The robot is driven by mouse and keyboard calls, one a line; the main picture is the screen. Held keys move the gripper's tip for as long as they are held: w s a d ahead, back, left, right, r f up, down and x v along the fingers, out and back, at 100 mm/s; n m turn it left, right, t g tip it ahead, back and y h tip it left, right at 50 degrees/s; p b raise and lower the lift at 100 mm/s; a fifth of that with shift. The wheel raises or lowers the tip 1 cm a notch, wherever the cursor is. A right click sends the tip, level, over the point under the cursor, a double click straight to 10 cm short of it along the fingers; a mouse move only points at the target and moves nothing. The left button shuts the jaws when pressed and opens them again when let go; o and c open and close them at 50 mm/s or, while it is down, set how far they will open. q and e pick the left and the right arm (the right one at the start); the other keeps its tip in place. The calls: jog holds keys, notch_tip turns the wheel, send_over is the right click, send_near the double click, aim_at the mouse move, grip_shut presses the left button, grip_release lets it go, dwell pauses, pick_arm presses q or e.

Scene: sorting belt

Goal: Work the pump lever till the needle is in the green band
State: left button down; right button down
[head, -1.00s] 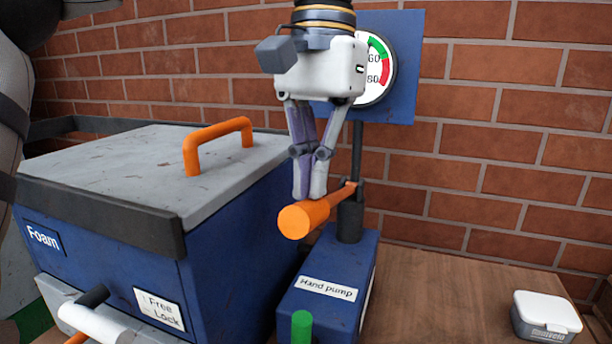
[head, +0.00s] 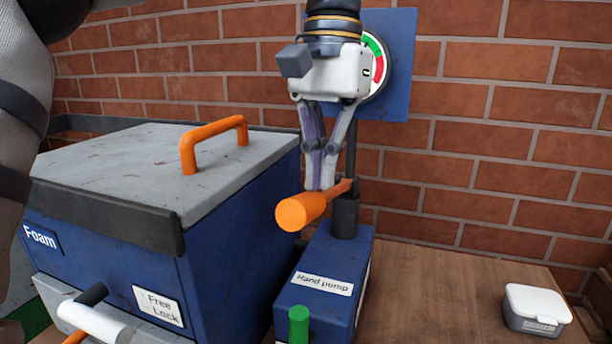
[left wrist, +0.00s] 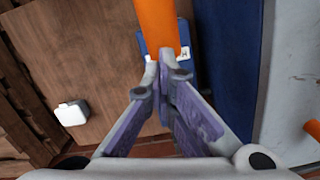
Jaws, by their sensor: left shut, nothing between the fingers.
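The orange pump lever (head: 306,210) sticks out toward me from the black post of the blue hand pump (head: 318,307). My left gripper (head: 320,187) is shut and empty, pointing down, with its fingertips at the top of the lever. In the left wrist view the shut fingertips (left wrist: 160,62) meet the orange lever (left wrist: 156,25); I cannot tell whether they press on it. The round gauge (head: 374,68) on the blue wall panel shows part of its green and red bands. My gripper hides the rest of the dial, and I cannot make out the needle. My right gripper is not in view.
A blue box labelled Foam (head: 235,235) with a grey lid and orange handle (head: 213,130) stands close left of the pump. A green-capped peg (head: 299,322) is at the pump's front. A small white-lidded container (head: 537,310) sits right. The table between is clear.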

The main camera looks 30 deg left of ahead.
pick_arm(q)
notch_tip(320, 180, up, 8)
jog(key=shift+w+f, duration=0.25)
jog(key=shift+w, duration=0.15)
